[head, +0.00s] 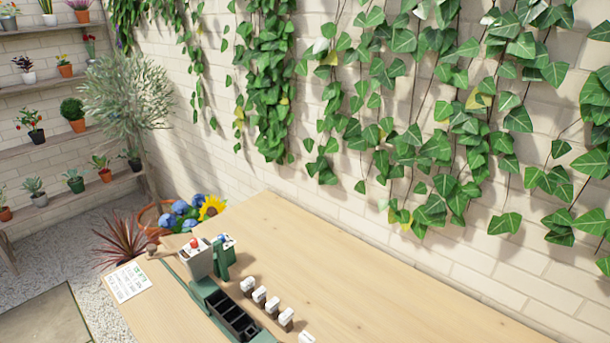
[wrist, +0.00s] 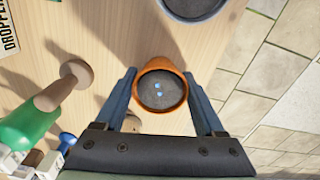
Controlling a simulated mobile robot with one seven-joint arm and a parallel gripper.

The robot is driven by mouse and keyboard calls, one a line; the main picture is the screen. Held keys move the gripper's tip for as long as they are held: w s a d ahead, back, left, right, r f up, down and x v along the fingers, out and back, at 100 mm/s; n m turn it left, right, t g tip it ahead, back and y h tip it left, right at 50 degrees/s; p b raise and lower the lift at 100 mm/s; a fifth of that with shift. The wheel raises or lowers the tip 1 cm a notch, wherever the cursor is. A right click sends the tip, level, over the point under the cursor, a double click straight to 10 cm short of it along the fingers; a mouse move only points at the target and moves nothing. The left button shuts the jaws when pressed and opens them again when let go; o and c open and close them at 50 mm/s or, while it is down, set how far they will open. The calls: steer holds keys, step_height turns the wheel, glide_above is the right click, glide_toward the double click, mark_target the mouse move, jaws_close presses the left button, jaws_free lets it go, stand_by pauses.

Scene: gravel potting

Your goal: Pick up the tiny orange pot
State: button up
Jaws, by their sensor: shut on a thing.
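In the wrist view, a tiny orange pot (wrist: 161,72) is between the two fingers of my gripper (wrist: 162,98), which is shut on it. The pot's round rim faces the camera. Its inside is dark grey, with two small light-blue spots in it. The pot is over the wooden table (wrist: 110,25) near its edge; I cannot tell whether it touches the table. The head view shows neither the pot nor my gripper.
A larger grey round container (wrist: 192,6) is just beyond the pot.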

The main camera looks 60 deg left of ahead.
step_height(320, 180, up, 10)
steer(key=shift+r, duration=0.1)
steer(key=w+d+r+m, duration=0.1)
steer(key=w+d+m, duration=0.5)
steer(key=d+m, duration=0.3)
steer(key=w+d+r+m, duration=0.2)
steer(key=w+d+m, duration=0.4)
steer(key=d+m, duration=0.3)
steer(key=m, duration=0.4)
steer(key=shift+w+r, duration=0.15)
steer(key=shift+w, duration=0.05)
steer(key=shift+a, duration=0.1)
